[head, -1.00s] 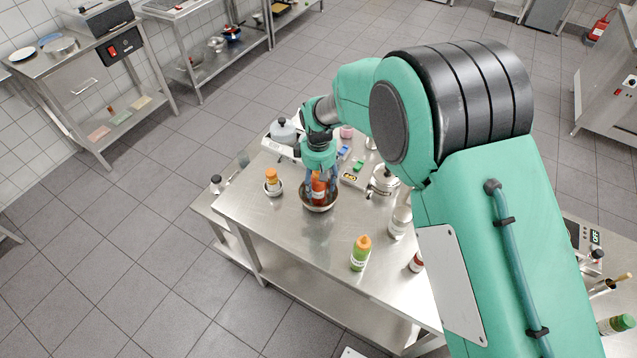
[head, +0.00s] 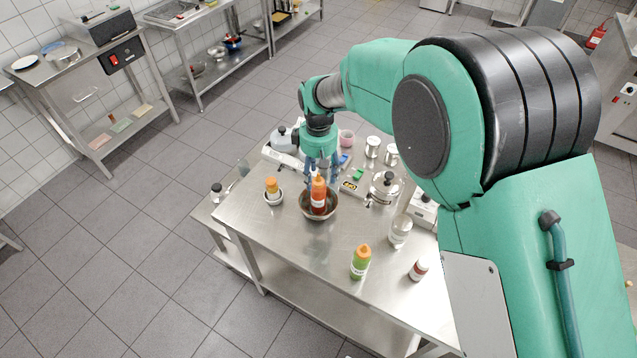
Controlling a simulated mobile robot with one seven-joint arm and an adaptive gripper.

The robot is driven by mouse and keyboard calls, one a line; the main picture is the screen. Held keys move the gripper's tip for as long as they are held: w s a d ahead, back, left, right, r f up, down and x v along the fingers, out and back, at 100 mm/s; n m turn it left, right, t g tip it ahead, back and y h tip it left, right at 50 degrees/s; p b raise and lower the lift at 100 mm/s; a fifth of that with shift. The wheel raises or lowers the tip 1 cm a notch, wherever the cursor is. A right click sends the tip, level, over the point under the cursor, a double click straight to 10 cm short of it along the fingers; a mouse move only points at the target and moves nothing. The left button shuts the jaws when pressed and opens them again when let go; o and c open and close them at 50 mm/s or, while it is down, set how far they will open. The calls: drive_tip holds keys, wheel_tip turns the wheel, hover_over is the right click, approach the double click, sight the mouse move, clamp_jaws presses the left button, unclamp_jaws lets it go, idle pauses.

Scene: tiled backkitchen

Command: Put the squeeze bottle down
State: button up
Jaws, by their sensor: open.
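A red squeeze bottle (head: 318,197) with an orange cap stands roughly upright in a brown bowl (head: 305,212) on the steel table. My gripper (head: 324,177) is open just behind and above the bottle's cap, with its fingers pointing down. The bottle stays in the bowl apart from my gripper's palm; whether a finger still touches it I cannot tell. A green squeeze bottle (head: 360,265) with an orange cap stands nearer the front edge.
The steel table (head: 305,262) is bare at its front left. A small white-labelled jar (head: 418,270) and a clear container (head: 400,230) stand to the right.

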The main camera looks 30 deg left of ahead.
drive_tip(key=shift+r, duration=1.65)
